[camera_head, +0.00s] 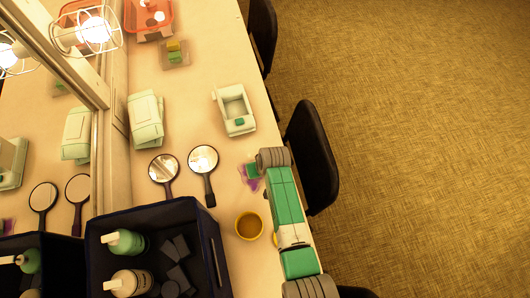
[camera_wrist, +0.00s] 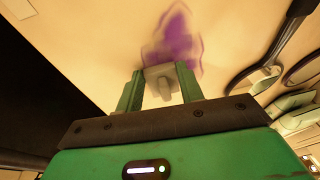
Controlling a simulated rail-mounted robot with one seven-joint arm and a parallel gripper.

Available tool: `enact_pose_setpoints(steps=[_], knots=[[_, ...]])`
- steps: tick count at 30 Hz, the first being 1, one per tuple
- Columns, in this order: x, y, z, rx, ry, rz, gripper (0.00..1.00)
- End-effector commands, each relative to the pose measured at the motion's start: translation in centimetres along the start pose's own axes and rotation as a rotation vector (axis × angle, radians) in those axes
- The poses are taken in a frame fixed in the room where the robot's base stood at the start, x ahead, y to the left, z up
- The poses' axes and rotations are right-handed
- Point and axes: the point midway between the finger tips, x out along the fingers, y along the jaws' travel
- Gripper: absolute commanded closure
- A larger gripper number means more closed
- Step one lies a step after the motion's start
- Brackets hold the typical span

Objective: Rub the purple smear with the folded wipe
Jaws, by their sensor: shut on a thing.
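The purple smear (camera_head: 252,184) lies on the pale counter near its right edge, partly covered by my gripper (camera_head: 251,171) in the head view. In the wrist view the smear (camera_wrist: 177,38) spreads just beyond my fingertips. My gripper (camera_wrist: 159,88) is shut on the folded wipe (camera_wrist: 154,73), a pale grey pad with a raised grip between the two green fingers. The wipe overlaps the near end of the smear in the wrist view. I cannot tell whether it touches the counter. In the head view the wipe is hidden or too small to make out.
Two hand mirrors (camera_head: 203,159) lie left of the smear. A yellow bowl (camera_head: 249,226) stands close by, beside my arm. A dark crate (camera_head: 208,238) holds bottles. A pale open box (camera_head: 235,104) stands further back. Dark chairs (camera_head: 312,158) line the counter's right edge.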

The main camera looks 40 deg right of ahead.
Motion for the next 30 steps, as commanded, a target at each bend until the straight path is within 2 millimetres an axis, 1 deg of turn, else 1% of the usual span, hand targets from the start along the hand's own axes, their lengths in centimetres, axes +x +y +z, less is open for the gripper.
enact_pose_setpoints(steps=[1, 3, 13, 20, 22, 25, 26, 30], knots=[[0.3, -0.4, 0.1, -0.001, -0.003, 0.0, 0.84], [0.1, -1.0, 0.0, 0.001, -0.001, 0.0, 0.84], [0.8, -3.6, 0.0, 0.008, -0.002, 0.001, 0.84], [0.8, -5.4, -0.2, 0.012, 0.001, 0.003, 0.84], [1.2, -5.8, -0.2, 0.015, 0.0, 0.003, 0.84], [0.0, -6.2, -0.5, 0.016, 0.001, 0.004, 0.84], [-0.9, -6.3, -0.7, 0.016, 0.003, 0.004, 0.84], [-2.1, -6.5, -1.0, 0.015, 0.001, 0.004, 0.84]])
